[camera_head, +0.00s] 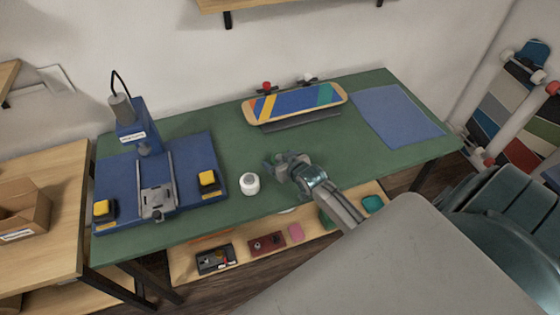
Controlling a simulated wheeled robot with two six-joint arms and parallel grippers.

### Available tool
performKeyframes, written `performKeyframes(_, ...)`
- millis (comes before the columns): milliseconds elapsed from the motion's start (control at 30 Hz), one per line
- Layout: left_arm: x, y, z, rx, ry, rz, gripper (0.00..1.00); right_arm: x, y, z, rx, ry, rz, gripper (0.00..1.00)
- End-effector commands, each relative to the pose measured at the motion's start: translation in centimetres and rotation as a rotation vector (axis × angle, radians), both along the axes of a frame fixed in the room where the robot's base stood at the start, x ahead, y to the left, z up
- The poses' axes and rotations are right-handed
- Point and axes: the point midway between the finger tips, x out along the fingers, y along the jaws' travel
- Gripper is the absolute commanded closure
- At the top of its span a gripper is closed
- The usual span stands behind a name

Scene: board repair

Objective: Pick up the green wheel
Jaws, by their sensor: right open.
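My right gripper (276,164) reaches in from the lower right over the green table (225,138). Its jaws are open, pointing left, just right of a white round wheel or jar (250,184). A small greenish round shape (279,158) shows at the fingertips; it looks like the green wheel, but it is partly hidden and close in colour to the table and gripper. I cannot tell whether the jaws touch it. My left gripper is not in view.
A skateboard deck (293,103) rests on a stand at the back, with a red wheel (266,87) and a white wheel (308,78) behind it. A blue press (140,140) stands left. A blue mat (397,117) lies right. A lower shelf (190,262) holds small parts.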

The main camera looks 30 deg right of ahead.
Motion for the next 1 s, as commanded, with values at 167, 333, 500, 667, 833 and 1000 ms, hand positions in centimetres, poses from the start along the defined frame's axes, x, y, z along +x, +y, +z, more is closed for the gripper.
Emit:
performKeyframes(167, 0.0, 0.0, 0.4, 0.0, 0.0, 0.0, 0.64, 1.5, -0.1, -0.8, 0.002, 0.0, -0.001, 0.2)
performKeyframes(333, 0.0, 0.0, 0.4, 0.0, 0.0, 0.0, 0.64, 1.7, -0.1, -1.0, 0.001, 0.0, 0.0, 0.2)
performKeyframes(500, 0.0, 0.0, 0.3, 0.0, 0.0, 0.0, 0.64, 1.7, -0.1, -1.0, 0.001, 0.0, 0.0, 0.3)
performKeyframes(667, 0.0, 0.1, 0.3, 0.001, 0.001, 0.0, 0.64, 1.7, -0.1, -1.0, 0.0, 0.0, 0.0, 0.61)
performKeyframes(833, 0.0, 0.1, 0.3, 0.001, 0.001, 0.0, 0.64, 1.7, -0.1, -0.9, 0.0, -0.001, 0.0, 0.73)
performKeyframes(1000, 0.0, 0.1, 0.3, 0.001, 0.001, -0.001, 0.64, 1.7, -0.1, -0.9, 0.0, -0.001, 0.0, 0.73)
